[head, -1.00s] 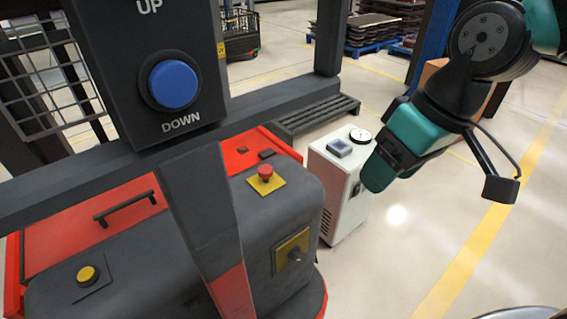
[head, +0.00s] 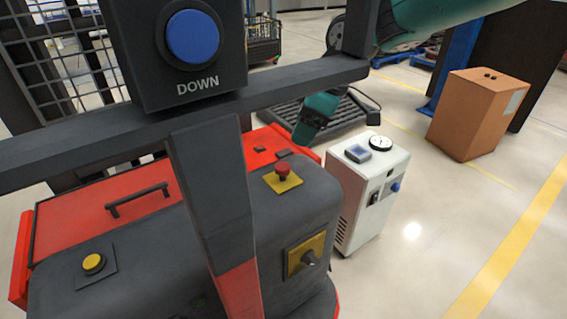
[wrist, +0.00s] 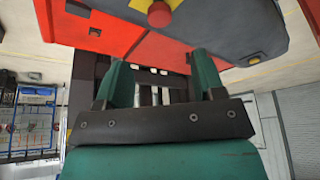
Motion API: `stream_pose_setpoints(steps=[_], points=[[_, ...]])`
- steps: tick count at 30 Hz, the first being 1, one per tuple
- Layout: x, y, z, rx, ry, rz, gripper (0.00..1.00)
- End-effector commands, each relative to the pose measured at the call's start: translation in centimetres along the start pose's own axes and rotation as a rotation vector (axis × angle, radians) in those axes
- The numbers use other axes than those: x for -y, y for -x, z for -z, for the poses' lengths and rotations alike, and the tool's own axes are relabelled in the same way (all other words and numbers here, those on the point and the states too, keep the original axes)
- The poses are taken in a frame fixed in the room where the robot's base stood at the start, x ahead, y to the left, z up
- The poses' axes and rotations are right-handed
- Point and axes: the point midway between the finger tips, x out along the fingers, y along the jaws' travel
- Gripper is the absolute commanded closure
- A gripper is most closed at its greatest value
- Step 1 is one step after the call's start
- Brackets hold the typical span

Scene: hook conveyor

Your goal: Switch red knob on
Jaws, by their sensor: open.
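A red mushroom-shaped knob (head: 283,170) stands on a yellow plate (head: 284,184) on top of the dark grey and red machine (head: 180,245). A dark knob (head: 311,257) sits on another yellow plate at the machine's side.
A dark post (head: 212,185) and crossbar (head: 90,135) stand in front of the machine, with a blue DOWN button (head: 193,36) above. A white box with a gauge (head: 370,180) stands right of the machine. A brown box (head: 477,115) is farther right. Floor between is clear.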

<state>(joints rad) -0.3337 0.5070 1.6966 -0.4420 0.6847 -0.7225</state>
Motion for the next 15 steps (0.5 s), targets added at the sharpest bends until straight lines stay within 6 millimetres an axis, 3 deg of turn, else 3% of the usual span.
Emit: stream_pose_setpoints(steps=[9,15], points=[[0.1,-7.2,0.0,0.002,-0.001,0.003,0.37],[0.0,-9.9,0.0,0.001,-0.002,0.0,0.37]])
